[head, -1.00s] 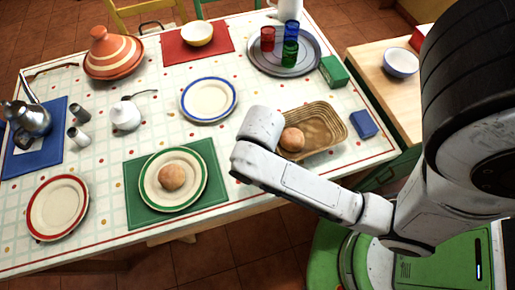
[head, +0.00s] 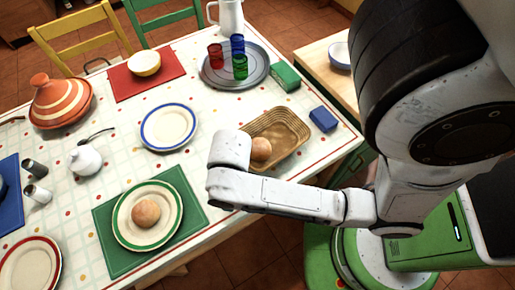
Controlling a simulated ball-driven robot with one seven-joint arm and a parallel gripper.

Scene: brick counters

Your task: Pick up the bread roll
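One bread roll (head: 146,213) sits on a cream plate with a green rim (head: 124,232), which lies on a green placemat (head: 108,262). A second bread roll (head: 261,149) lies at the left end of a brown wicker basket (head: 301,131). My arm reaches in from the right, and its white end link stands over the table between the green-rimmed plate and the basket. My gripper's fingers are hidden behind or below that link, so I cannot see whether they are open or shut.
A blue-rimmed plate (head: 168,127) and a white sugar pot (head: 86,160) stand left of the basket. A grey tray (head: 212,80) with coloured glasses is behind it. A blue box (head: 323,119) and a green box (head: 285,76) stand near the right edge. A tagine (head: 60,101) is far left.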

